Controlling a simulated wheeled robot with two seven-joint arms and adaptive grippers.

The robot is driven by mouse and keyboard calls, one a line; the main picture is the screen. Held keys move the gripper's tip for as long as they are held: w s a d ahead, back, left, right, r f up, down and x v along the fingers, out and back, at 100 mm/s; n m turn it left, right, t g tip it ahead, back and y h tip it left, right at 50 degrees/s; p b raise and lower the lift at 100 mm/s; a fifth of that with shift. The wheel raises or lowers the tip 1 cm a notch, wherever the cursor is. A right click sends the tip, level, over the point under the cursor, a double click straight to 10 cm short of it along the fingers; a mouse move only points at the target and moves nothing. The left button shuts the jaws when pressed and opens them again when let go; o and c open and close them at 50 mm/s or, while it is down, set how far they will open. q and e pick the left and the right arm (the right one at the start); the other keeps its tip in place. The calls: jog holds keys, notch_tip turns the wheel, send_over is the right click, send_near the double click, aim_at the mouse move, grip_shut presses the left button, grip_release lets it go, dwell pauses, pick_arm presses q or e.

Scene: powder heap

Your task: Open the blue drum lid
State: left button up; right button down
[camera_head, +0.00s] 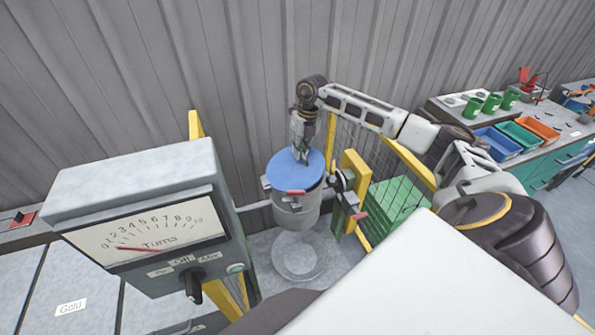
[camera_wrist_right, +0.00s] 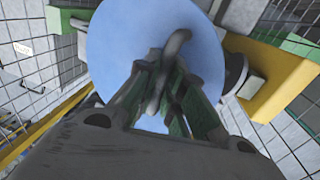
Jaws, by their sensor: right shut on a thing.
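The blue drum lid (camera_head: 285,172) sits on top of the grey drum (camera_head: 297,210), which hangs in a yellow frame. In the right wrist view the lid (camera_wrist_right: 115,55) fills the middle as a blue disc with a grey handle (camera_wrist_right: 176,45). My right gripper (camera_head: 301,157) reaches down onto the lid from above. In the wrist view its fingers (camera_wrist_right: 165,88) are shut on the lid handle. A red-handled clamp (camera_head: 296,192) shows at the front of the lid. Whether the lid is raised off the rim cannot be told. My left gripper is not in view.
A grey box with a dial marked "Turns" (camera_head: 140,235) and a knob stands at the left front. A yellow post (camera_head: 354,170) and wire mesh stand right of the drum. A round clear shape (camera_head: 299,262) lies below the drum. Coloured bins (camera_head: 517,137) sit on a bench at the right.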

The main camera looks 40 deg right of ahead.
jog(key=shift+w+a+r+h+p, duration=0.2)
jog(key=shift+a+r+h+p, duration=0.3)
jog(key=shift+r+p, duration=0.35)
jog(key=shift+w+a+r+p, duration=0.15)
jog(key=shift+a+r+p, duration=0.35)
jog(key=shift+r, duration=0.2)
jog(key=shift+w+a+r+g+h, duration=0.15)
jog(key=shift+a+r+g+h, duration=0.15)
jog(key=shift+a+r+h, duration=0.25)
jog(key=shift+w+a+r+g+h, duration=0.2)
jog(key=shift+a+r+h, duration=0.25)
jog(key=shift+a, duration=0.15)
jog(key=shift+w+a+r+g+h, duration=0.1)
jog(key=shift+w+a+r+h, duration=0.05)
jog(key=shift+a+r+h, duration=0.35)
jog(key=shift+a+f, duration=0.1)
